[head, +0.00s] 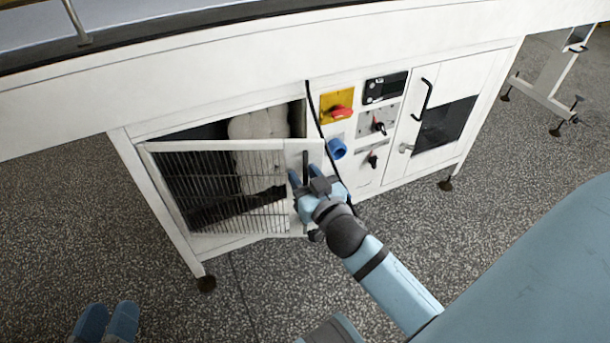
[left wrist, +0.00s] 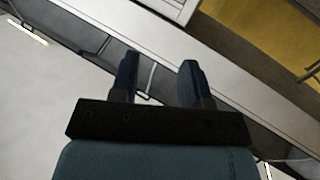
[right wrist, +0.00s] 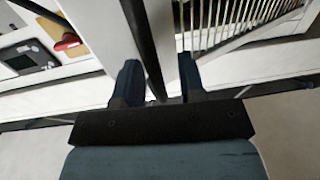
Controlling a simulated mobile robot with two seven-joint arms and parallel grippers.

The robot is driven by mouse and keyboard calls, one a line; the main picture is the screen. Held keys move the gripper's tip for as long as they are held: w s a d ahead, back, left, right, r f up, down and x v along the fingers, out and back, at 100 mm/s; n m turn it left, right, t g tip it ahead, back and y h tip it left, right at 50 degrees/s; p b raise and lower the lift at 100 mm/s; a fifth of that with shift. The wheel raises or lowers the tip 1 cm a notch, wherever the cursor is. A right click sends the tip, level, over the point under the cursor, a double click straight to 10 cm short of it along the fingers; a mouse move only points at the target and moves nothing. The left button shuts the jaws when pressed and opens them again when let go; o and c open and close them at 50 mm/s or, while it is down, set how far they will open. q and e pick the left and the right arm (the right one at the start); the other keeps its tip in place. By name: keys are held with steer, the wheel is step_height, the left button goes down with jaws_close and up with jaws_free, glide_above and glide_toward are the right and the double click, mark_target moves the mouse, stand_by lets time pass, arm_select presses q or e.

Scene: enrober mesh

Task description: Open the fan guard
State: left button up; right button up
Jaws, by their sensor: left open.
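The fan guard (head: 272,215) is a white-framed barred door on the left of the white cabinet. It stands ajar, its right side swung out from the cabinet, with a dark opening and a pale rounded housing (head: 258,125) behind it. Its black upright handle (head: 305,158) is on its right side. My right gripper (head: 304,176) is at this handle. My left gripper (head: 113,308) is open and empty, low at the left, away from the guard.
Right of the guard are a yellow panel with a red switch (head: 341,112), a blue socket (head: 337,149) and black knobs (head: 379,127). A black cable (head: 316,112) hangs beside the opening. A second door with a black handle (head: 424,100) is farther right. The speckled floor in front is clear.

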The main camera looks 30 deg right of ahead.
steer(key=shift+d+r, duration=0.1)
steer(key=shift+r, duration=0.35)
arm_select(q)
step_height(320, 180, up, 9)
steer(key=t+p, duration=0.3)
steer(key=p, duration=0.3)
arm_select(e)
step_height(320, 180, up, 12)
steer(key=shift+f, duration=0.2)
arm_select(q)
steer(key=f+p, duration=0.1)
steer(key=a+f+g+y+p, duration=0.1)
steer(key=f, duration=0.1)
steer(key=a+f+n+y+p, duration=0.1)
steer(key=shift+a+f+g, duration=0.2)
steer(key=shift+f+g, duration=0.1)
arm_select(e)
step_height(320, 180, up, 8)
steer(key=shift+f, duration=0.25)
